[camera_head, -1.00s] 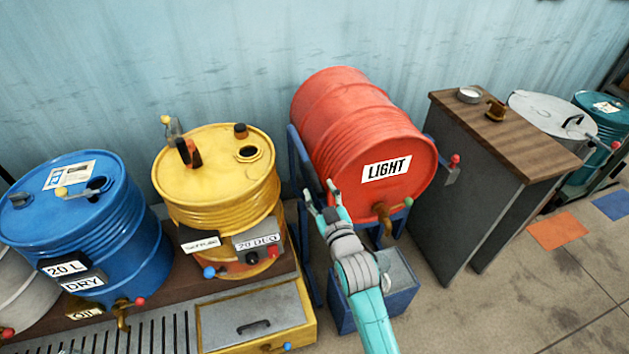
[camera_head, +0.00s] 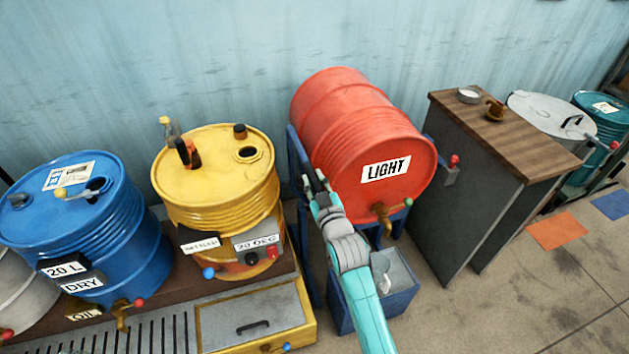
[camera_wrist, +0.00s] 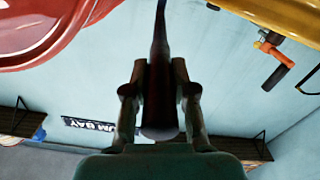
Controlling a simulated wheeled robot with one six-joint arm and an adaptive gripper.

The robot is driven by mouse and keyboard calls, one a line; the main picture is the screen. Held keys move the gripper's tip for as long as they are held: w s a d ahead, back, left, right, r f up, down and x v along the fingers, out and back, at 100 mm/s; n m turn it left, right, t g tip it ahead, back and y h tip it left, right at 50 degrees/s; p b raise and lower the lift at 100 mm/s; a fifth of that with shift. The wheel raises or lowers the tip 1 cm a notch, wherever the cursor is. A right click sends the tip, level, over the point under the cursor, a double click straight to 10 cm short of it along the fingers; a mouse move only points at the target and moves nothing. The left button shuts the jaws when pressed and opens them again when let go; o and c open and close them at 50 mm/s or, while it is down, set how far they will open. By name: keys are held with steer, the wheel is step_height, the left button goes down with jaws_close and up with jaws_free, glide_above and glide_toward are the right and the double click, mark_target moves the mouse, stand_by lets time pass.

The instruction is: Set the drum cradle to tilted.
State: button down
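The red drum (camera_head: 345,125), labelled LIGHT, lies on its side in a blue cradle (camera_head: 299,165), its labelled end facing me. From these views I cannot tell level from tilted. The drum shows at top left in the wrist view (camera_wrist: 40,25). My gripper (camera_head: 316,186) is at the cradle's left side, between the red and yellow drums. In the wrist view, the fingers of my gripper (camera_wrist: 160,75) lie close against both sides of a dark reddish handle (camera_wrist: 161,115) on a thin dark rod. The fingers appear shut on it; the contact is in shadow.
The yellow drum (camera_head: 215,180) stands close on the left, with a blue drum (camera_head: 85,225) beyond it. A blue bin (camera_head: 400,292) is below the red drum's tap (camera_head: 383,218). A wood-topped cabinet (camera_head: 500,125) is at right. Open floor lies at lower right.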

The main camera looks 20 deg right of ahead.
steer(key=s+f+t, duration=0.2)
steer(key=s+f, duration=0.6)
steer(key=s, duration=0.1)
steer(key=shift+s, duration=0.35)
steer(key=c, duration=1)
jaws_free()
steer(key=shift+o, duration=0.3)
steer(key=shift+r, duration=0.2)
steer(key=shift+t, duration=0.3)
steer(key=v, duration=1.2)
